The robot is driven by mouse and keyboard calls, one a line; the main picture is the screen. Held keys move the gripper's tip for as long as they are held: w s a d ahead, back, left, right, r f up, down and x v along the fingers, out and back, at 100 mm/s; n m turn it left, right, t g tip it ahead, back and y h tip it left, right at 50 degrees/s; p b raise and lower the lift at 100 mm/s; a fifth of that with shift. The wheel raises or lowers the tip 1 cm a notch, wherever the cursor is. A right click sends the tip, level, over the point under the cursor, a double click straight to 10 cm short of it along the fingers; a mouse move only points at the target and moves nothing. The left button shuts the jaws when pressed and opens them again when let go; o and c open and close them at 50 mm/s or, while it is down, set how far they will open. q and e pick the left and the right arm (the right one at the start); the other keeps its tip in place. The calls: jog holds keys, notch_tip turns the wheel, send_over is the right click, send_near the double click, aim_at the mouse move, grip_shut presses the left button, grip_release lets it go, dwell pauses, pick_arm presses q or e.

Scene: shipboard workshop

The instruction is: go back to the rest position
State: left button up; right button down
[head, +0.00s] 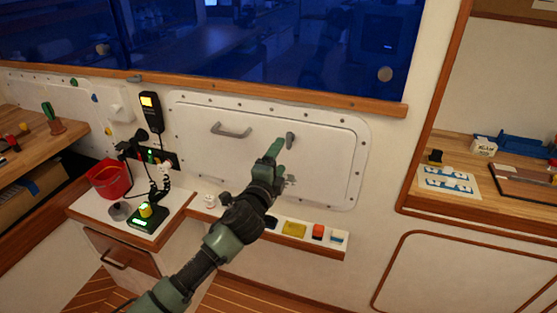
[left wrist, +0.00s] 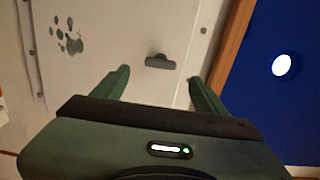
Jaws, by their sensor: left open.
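My left arm reaches up from the bottom of the head view. My left gripper (head: 276,148) is in front of a white riveted wall panel (head: 215,155), close to a small dark grey latch (head: 290,139) at its upper right. In the left wrist view, my left gripper (left wrist: 158,78) has its two green fingers spread with nothing between them. The latch (left wrist: 160,61) shows just beyond the fingertips, apart from them. My right gripper is not in view.
A red bucket (head: 108,180) and a lit green-black device (head: 147,214) stand at left. A wooden window sill (head: 250,93) lies above; a shelf nook (head: 500,200) is at right.

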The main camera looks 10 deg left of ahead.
pick_arm(q)
jog(key=s+a+f+n+g+y, duration=0.1)
jog(key=s+a+f+n+g, duration=0.15)
jog(key=f, duration=0.95)
jog(key=s+a+f+n+g+y, duration=0.1)
jog(key=s+a+f+n+g, duration=0.15)
jog(key=f, duration=1.05)
jog(key=s+a+f+n+g, duration=0.1)
jog(key=s+f+g, duration=0.1)
jog(key=s+f, duration=0.5)
jog(key=s+a+f+n+g, duration=0.15)
jog(key=s+f, duration=0.25)
jog(key=f, duration=0.5)
jog(key=s+f+n+g, duration=0.2)
jog(key=s+f, duration=0.5)
jog(key=s, duration=0.8)
jog(key=s+a+f+n+g, duration=0.1)
jog(key=s+f+n+g, duration=0.2)
jog(key=s+f, duration=0.5)
jog(key=s+a+f+n+g, duration=0.1)
jog(key=s+f+n+g, duration=0.2)
jog(key=s, duration=2)
notch_tip(320, 180, down, 5)
jog(key=shift+s+a+r+n, duration=0.15)
jog(key=shift+s+n, duration=0.2)
jog(key=shift+n, duration=0.2)
